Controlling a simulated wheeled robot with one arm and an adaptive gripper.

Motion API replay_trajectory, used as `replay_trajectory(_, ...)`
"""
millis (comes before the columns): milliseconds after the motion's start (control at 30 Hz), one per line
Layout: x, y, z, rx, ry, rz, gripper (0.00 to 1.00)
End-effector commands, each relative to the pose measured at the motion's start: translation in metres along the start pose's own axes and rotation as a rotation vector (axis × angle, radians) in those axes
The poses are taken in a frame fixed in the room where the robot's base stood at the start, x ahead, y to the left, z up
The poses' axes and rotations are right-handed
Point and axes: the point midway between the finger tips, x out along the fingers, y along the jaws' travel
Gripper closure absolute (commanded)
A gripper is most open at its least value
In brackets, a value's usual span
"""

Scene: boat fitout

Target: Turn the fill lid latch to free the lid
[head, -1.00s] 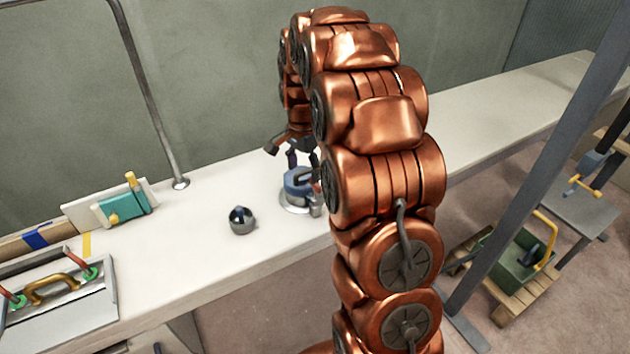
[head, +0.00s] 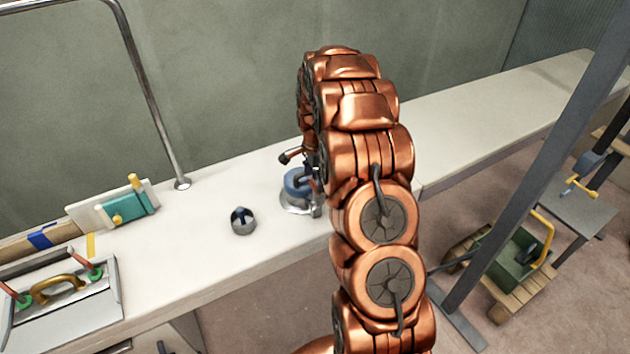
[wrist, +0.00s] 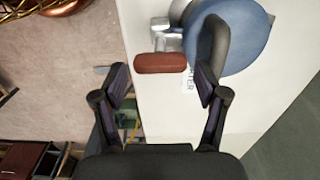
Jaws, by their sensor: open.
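The fill lid (head: 296,184) is a round blue cap with a dark raised handle, on a metal base on the white counter. In the wrist view the blue lid (wrist: 232,38) fills the upper right. The latch (wrist: 160,63) shows there as a red-brown grip beside a metal fitting at the lid's edge. My gripper (wrist: 163,82) is open, its two dark fingers on either side of the latch's lower side, with nothing held. I cannot tell whether the fingers touch the latch. In the head view my arm partly hides the lid and the latch.
A small round metal cup (head: 243,221) stands left of the lid. A metal post (head: 181,183) rises from the counter (head: 215,265) at the back. A teal block (head: 128,207) and a tray with a brass handle (head: 60,290) lie further left.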

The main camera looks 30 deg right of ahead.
Motion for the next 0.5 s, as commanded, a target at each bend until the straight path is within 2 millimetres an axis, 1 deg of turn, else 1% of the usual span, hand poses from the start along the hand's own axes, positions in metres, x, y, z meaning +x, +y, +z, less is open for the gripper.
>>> replay_trajectory(200,0.019,0.000,0.000,-0.001,0.001,-0.001,0.27)
replay_trajectory(300,0.023,0.000,0.000,-0.001,0.000,-0.001,0.27)
replay_trajectory(500,0.023,0.000,0.000,-0.001,0.001,-0.001,0.28)
